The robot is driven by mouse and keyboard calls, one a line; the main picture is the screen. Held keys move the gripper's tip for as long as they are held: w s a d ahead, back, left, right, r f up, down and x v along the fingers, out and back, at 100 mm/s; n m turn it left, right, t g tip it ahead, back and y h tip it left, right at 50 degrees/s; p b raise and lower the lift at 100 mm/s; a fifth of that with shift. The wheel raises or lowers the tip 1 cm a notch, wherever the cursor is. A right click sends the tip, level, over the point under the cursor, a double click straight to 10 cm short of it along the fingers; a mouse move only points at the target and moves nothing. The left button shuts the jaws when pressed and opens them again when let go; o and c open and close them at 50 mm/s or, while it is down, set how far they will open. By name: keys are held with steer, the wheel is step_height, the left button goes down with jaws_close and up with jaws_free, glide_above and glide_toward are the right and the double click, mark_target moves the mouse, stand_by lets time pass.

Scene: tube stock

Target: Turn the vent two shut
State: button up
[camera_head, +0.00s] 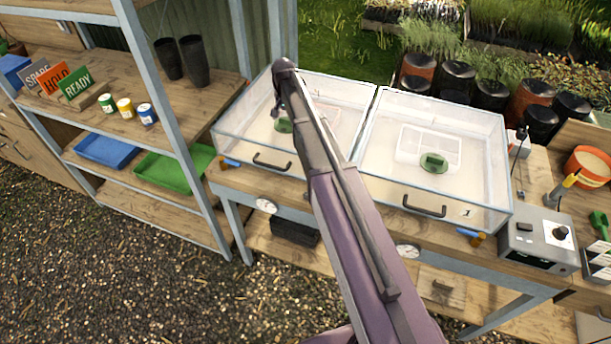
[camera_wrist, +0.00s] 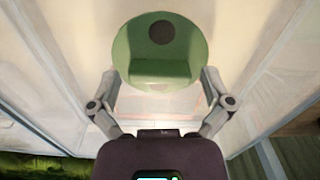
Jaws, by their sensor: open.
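The left clear propagator lid (camera_head: 232,135) carries a round green vent (camera_head: 284,126), partly hidden behind my gripper; no number shows on this lid. In the wrist view the vent (camera_wrist: 160,38) is a green disc with a raised grip bar and a dark round spot. My gripper (camera_head: 282,108) is over the left lid, close to this vent. In the wrist view the fingers of my gripper (camera_wrist: 160,76) are spread at either side of the vent's near part, with nothing clamped. Whether they touch it I cannot tell.
The right lid, marked 1 (camera_head: 483,180), has its own green vent (camera_head: 434,162) and a black handle (camera_head: 424,206). A grey control box (camera_head: 538,240) stands right. The shelf (camera_head: 205,95) with black pots, jars and signs is left. Potted plants stand behind.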

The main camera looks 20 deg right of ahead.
mark_target(286, 119)
steer(key=n, duration=0.5)
steer(key=shift+n, duration=0.4)
steer(key=n, duration=0.4)
steer(key=shift+n, duration=0.4)
step_height(286, 119, up, 14)
steer(key=p, duration=1.4)
steer(key=s+f+m+b, duration=0.1)
steer(key=s+f+b, duration=0.3)
steer(key=s, duration=0.6)
steer(key=s+f+m+b, duration=0.2)
steer(key=s+f+b, duration=0.1)
steer(key=s, duration=0.7)
steer(key=s+f+m+b, duration=0.1)
steer(key=s+f+b, duration=0.3)
steer(key=s, duration=0.6)
steer(key=shift+a+f+b, duration=0.3)
steer(key=shift+a, duration=0.1)
